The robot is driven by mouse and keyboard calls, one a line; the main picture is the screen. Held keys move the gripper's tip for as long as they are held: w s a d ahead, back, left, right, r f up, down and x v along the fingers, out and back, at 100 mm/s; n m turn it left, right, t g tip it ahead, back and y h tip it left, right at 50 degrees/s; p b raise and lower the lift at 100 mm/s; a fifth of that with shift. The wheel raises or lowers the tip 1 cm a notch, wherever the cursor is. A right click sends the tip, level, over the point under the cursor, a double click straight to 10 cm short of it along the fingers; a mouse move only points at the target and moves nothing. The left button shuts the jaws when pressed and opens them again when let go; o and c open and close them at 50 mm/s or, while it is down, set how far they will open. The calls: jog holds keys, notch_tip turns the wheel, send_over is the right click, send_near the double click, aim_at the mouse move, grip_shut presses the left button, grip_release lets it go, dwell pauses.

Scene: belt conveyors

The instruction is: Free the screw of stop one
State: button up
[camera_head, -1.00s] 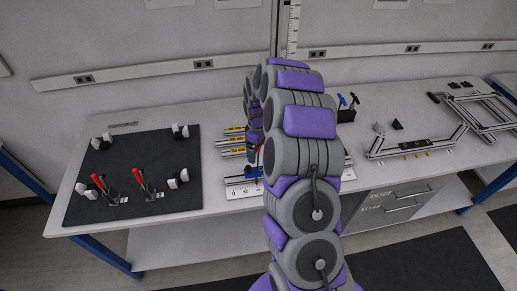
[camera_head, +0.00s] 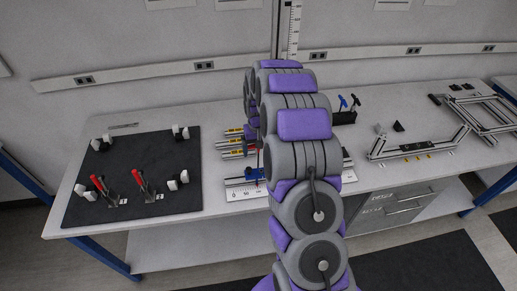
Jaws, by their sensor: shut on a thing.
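Several aluminium rails (camera_head: 231,156) with yellow labels lie side by side on the bench, left of my arm. A blue stop (camera_head: 253,173) sits by the front rail, above a white scale (camera_head: 243,193). A red stop (camera_head: 249,142) shows on a rail farther back. I cannot read which is stop one, and no screw can be made out. My gripper (camera_head: 258,143) points down over the rails, mostly hidden by my arm. It is shut on a thin dark key (camera_head: 258,165), which reaches down toward the blue stop. Contact cannot be told.
A black holder (camera_head: 345,118) with blue and black T-handles stands behind my arm. A dark mat (camera_head: 133,170) with red-handled clamps covers the left of the bench. An aluminium frame (camera_head: 418,148) and a larger one lie to the right. Drawers are below.

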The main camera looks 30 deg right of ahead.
jog(key=m, duration=0.4)
jog(key=shift+w+d, duration=0.1)
jog(key=shift+d, duration=0.1)
jog(key=m, duration=0.5)
jog(key=shift+w+d, duration=0.1)
jog(key=shift+d, duration=0.05)
jog(key=m, duration=0.5)
jog(key=shift+d, duration=0.25)
jog(key=m+p, duration=0.1)
jog(key=m, duration=0.4)
jog(key=shift+d, duration=0.15)
jog(key=shift+s+a+f, duration=0.25)
jog(key=shift+s+a, duration=0.05)
jog(key=shift+s, duration=0.2)
jog(key=shift+f, duration=0.6)
dwell(0.4)
